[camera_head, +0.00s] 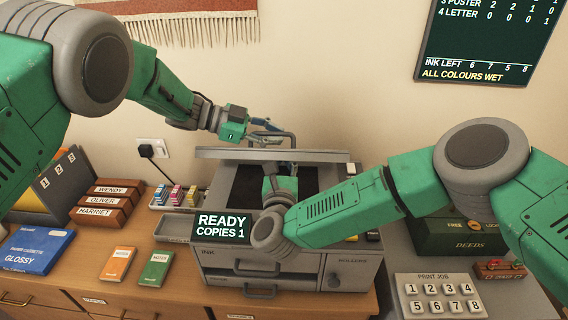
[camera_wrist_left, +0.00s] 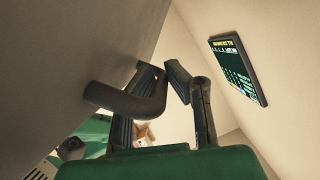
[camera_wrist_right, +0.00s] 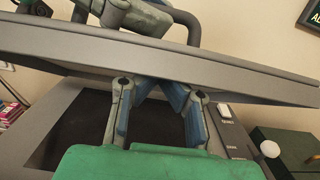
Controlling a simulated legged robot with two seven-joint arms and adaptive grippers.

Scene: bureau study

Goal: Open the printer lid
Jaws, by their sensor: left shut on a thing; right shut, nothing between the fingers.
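The grey printer (camera_head: 215,262) stands on the desk with its lid (camera_head: 225,153) raised, seen nearly edge-on, over the dark scanning bed (camera_head: 240,185). My left gripper (camera_head: 272,128) is shut on the lid's handle (camera_head: 286,138); the bent handle (camera_wrist_left: 130,102) shows at its fingers in the left wrist view. My right gripper (camera_wrist_right: 158,82) is shut and empty, over the bed at the lid's front edge (camera_wrist_right: 230,70). The lid hides its fingertips, and I cannot tell whether they touch the lid.
A "READY COPIES 1" display (camera_head: 222,228) stands at the printer's front left. Ink cartridges (camera_head: 176,195), name-labelled boxes (camera_head: 110,203) and notebooks (camera_head: 155,268) lie to the left. A green deeds box (camera_head: 450,240) and number pad (camera_head: 440,297) are on the right.

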